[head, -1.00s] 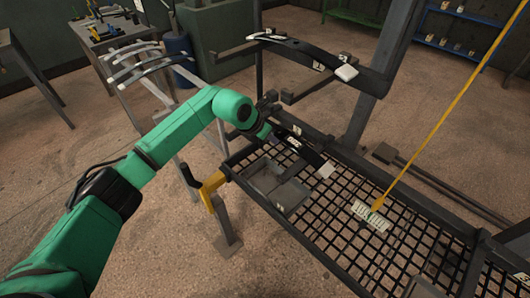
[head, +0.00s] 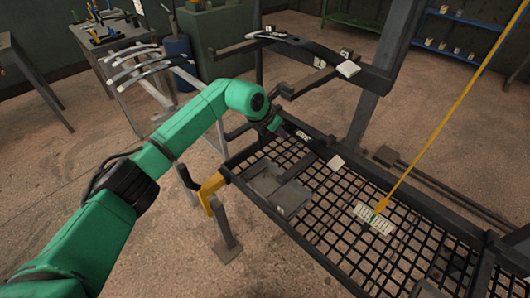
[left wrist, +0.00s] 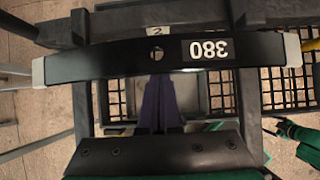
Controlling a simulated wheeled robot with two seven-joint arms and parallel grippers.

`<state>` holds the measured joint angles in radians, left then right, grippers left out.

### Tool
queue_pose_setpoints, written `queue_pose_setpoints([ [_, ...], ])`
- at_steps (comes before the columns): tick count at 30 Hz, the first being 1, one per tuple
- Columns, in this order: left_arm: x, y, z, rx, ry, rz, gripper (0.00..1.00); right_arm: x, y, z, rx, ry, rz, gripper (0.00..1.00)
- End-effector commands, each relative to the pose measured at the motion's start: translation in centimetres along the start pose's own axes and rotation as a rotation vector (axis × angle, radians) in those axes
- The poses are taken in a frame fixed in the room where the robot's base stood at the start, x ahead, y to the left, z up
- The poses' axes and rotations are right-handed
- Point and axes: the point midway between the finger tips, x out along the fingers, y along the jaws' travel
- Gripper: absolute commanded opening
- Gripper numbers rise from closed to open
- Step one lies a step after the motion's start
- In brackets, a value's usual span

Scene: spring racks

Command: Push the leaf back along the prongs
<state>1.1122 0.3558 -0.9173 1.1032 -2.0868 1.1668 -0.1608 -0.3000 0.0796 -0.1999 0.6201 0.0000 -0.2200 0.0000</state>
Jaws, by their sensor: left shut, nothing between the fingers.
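The leaf marked 380 (left wrist: 120,57) is a black, slightly bowed bar with a hole at mid-length and pale end caps. It spans the left wrist view. In the head view the leaf (head: 318,147) shows its label and pale right end beyond my arm; its other end is hidden. My left gripper (left wrist: 158,80) is shut and empty, its purple fingers at the middle of the leaf's near edge. I cannot tell whether they touch. Dark bars run below the leaf on both sides; the prongs are partly hidden.
A second black leaf (head: 292,42) rests on the upper prongs. A mesh shelf (head: 335,245) holds a grey tray (head: 262,181). A yellow line (head: 440,134) runs down to a pale tag (head: 373,218). A yellow bracket (head: 209,187) stands at the shelf's left corner.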

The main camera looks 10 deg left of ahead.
Motion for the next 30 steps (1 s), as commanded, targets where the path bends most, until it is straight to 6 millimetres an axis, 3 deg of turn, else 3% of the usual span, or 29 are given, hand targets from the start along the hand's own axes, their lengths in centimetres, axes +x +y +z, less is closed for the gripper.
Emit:
queue_pose_setpoints([
  [18,-3.3,0.0,-4.8,0.0,0.002,0.001,0.0,-1.2,0.1,-0.1,0.0,0.0,0.001,0.91],
  [30,-3.4,0.0,-5.0,-0.001,0.002,0.0,0.0,-1.2,0.1,-0.1,-0.001,0.0,0.001,0.91],
])
